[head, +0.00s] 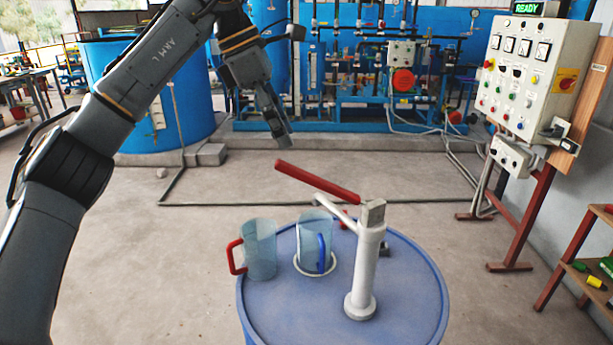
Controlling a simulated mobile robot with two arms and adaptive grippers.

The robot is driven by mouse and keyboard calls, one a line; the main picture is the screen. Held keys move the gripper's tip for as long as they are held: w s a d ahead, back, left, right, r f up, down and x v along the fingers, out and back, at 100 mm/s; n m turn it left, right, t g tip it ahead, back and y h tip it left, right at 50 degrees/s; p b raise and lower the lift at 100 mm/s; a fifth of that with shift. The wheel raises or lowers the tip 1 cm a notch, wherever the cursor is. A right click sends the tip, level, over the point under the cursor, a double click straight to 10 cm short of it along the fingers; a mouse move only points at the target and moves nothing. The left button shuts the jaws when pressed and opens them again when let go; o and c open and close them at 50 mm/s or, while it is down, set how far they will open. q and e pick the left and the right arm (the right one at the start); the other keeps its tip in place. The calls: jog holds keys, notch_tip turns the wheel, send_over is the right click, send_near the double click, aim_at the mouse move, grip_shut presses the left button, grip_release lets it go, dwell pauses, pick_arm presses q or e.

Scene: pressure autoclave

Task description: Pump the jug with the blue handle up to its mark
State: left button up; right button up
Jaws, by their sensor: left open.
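A blue drum (300,312) stands in front of me. A white hand pump (361,270) rises from its lid, with a red lever (316,181) slanting up to the left and a white spout reaching left. The clear jug with the blue handle (314,245) stands on a white ring (301,268) under the spout. Its mark and fill level are too small to tell. A clear jug with a red handle (259,250) stands to its left. My left gripper (280,138) is open and empty, above and apart from the lever's end. My right gripper is not in view.
A control panel (524,80) on red legs stands at the right, with a small shelf (590,245) below it. A large blue tank (150,100) and pipework (380,80) are behind. The floor around the drum is clear.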

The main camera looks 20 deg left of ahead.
aim_at(302, 171)
pick_arm(q)
jog(key=p+x, duration=0.1)
jog(key=x, duration=0.8)
jog(key=shift+w+d+f+p, duration=0.1)
jog(key=shift+d+f+p, duration=0.05)
jog(key=shift+f+p, duration=0.2)
jog(key=shift+w+d+f, duration=0.1)
jog(key=shift+d+f, duration=0.1)
jog(key=shift+f, duration=0.4)
grip_shut()
